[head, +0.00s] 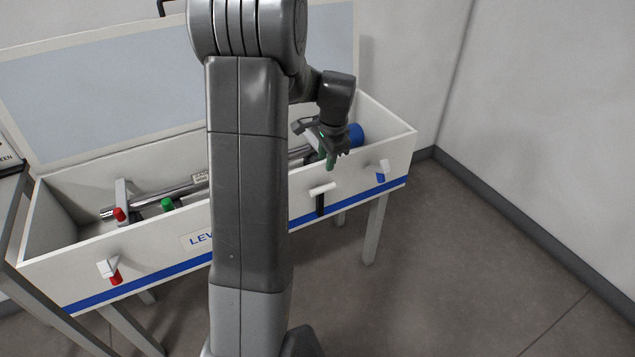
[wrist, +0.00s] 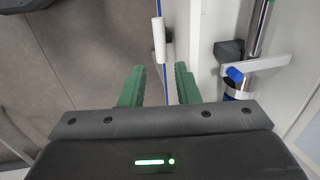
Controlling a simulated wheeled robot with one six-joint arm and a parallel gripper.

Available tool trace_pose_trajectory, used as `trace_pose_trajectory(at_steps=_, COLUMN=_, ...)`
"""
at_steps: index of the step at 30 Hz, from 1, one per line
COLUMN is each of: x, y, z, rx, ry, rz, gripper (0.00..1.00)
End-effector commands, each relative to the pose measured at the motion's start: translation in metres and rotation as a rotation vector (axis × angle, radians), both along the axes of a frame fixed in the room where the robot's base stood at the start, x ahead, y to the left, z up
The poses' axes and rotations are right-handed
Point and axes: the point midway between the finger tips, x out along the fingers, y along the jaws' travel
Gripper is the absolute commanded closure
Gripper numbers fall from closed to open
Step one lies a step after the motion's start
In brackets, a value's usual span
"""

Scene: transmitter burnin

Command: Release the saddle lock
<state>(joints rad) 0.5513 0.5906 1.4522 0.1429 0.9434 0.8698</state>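I cannot tell for sure which part is the saddle lock. The long box's front wall carries a white handle with a red part (head: 115,273) at left, a white bar handle on a black stem (head: 321,192) right of my column, and a white handle with a blue part (head: 381,171) at far right. A white bar (wrist: 158,40) also shows in the wrist view, ahead of my fingers. My gripper (head: 331,160) is above the box's front wall, near the black-stemmed handle. Its green fingers (wrist: 158,84) are apart, with nothing between them.
A metal tube (head: 155,197) lies in the open box (head: 65,262). Inside are a red knob (head: 119,214), a green knob (head: 168,204) and a blue round part (head: 355,135). My arm hides the box's middle. The floor (head: 465,260) at right is clear.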

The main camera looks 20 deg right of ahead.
Motion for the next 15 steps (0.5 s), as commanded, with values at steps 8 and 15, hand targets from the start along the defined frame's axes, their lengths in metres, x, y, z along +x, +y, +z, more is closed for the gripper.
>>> trace_pose_trajectory(at_steps=8, x=0.011, y=0.002, z=-0.061, rx=0.001, ry=0.004, rz=0.002, gripper=0.71)
trace_pose_trajectory(at_steps=15, x=0.019, y=0.003, z=-0.102, rx=0.001, ry=0.004, rz=0.003, gripper=0.71)
